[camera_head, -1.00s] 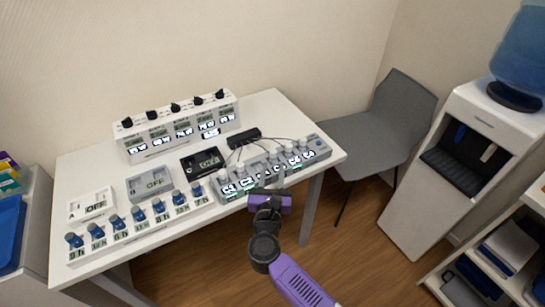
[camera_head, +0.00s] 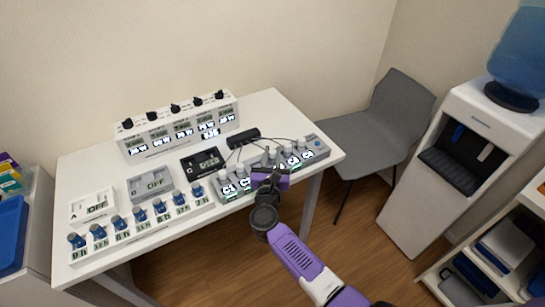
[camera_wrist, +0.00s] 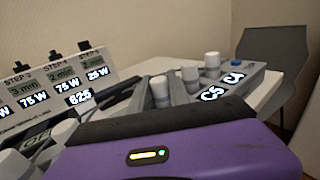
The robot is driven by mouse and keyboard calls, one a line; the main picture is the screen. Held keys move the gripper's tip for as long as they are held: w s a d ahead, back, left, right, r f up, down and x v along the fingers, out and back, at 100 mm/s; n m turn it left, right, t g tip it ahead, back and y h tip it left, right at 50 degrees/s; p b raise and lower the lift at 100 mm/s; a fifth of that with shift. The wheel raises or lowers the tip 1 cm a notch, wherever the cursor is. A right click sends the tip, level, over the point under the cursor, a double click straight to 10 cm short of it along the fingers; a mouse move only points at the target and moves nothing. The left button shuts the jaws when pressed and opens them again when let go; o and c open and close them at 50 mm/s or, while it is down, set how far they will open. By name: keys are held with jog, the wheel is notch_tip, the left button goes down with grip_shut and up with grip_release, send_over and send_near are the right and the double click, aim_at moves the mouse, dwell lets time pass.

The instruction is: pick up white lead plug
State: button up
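Several white lead plugs stand upright along a grey labelled panel (camera_head: 233,190) at the table's front right. A left plug (camera_head: 222,174) and a right plug (camera_head: 303,143) show clear of my gripper. My gripper (camera_head: 273,160) is over the middle of the panel and hides some plugs and labels there. In the wrist view, white plugs (camera_wrist: 190,74) stand just beyond the purple gripper body, with labels C5 and C4 beside them. A nearer plug (camera_wrist: 160,86) is close to the grey finger parts.
A black hub (camera_head: 243,137) with thin cables lies behind the panel. A black box (camera_head: 202,162) and a row of blue-knobbed timers (camera_head: 140,228) are to its left. A white dial unit (camera_head: 180,128) stands at the back. A grey chair (camera_head: 385,125) is right of the table (camera_head: 275,108).

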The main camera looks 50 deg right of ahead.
grip_shut()
